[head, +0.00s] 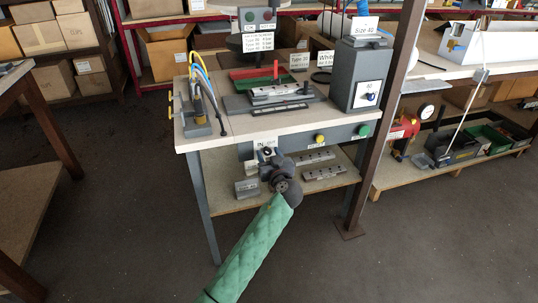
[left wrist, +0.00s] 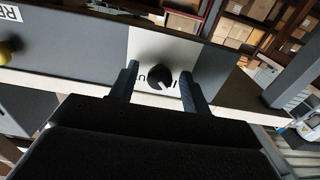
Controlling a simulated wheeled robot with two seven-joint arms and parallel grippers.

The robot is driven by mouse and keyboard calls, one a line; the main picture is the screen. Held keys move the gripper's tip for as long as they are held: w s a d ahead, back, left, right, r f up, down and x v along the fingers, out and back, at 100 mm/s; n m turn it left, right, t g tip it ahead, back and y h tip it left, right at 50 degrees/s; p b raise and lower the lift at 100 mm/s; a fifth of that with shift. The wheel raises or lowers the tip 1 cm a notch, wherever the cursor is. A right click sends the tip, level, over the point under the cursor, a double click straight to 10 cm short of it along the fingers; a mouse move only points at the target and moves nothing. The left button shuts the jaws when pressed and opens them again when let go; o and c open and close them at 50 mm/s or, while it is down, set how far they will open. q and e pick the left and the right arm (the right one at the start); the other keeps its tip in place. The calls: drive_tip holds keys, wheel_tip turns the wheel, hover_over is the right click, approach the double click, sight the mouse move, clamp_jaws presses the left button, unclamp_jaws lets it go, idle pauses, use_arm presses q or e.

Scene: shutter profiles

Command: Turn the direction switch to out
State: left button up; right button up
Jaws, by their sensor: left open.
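The direction switch is a round black knob (left wrist: 159,77) on a white label plate (left wrist: 167,47) on the grey front panel of the bench. In the left wrist view the plate's lettering appears upside down and is partly covered by the knob and fingers. In the head view the plate (head: 257,142) shows "IN" at its left. My left gripper (left wrist: 160,68) is open, with one finger on each side of the knob and visible gaps between. In the head view my left gripper (head: 267,157) hides much of the switch. I cannot tell which way the knob points.
A yellow button (head: 320,139) and a green button (head: 363,130) sit further right on the front panel. Metal profiles (head: 324,172) lie on the lower shelf. A grey box (head: 358,75) stands on the bench top. The floor in front is clear.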

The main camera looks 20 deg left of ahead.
use_arm(q)
drive_tip(key=shift+c, duration=0.2)
use_arm(e)
drive_tip(key=shift+a, duration=0.1)
use_arm(q)
drive_tip(key=c, duration=0.9)
drive_tip(key=shift+c, duration=0.2)
drive_tip(key=shift+m, duration=0.3)
drive_tip(key=m+p, duration=0.1)
drive_tip(key=m, duration=0.2)
drive_tip(key=shift+m, duration=0.3)
drive_tip(key=m+p, duration=0.2)
drive_tip(key=m, duration=0.3)
drive_tip(key=shift+r+p, duration=0.2)
drive_tip(key=shift+p, duration=0.2)
drive_tip(key=m+p, duration=0.2)
drive_tip(key=m, duration=0.2)
drive_tip(key=shift+m+p, duration=0.4)
drive_tip(key=m+p, duration=0.2)
drive_tip(key=m, duration=0.2)
drive_tip(key=shift+f+p, duration=0.1)
drive_tip(key=shift+p, duration=0.2)
use_arm(e)
wheel_tip(320, 180, up, 28)
drive_tip(key=g, duration=0.2)
drive_tip(key=shift+w+d+f+n+g, duration=0.2)
drive_tip(key=shift+w+d+n+g, duration=0.1)
drive_tip(key=shift+d+n, duration=0.1)
drive_tip(key=shift+a, duration=0.1)
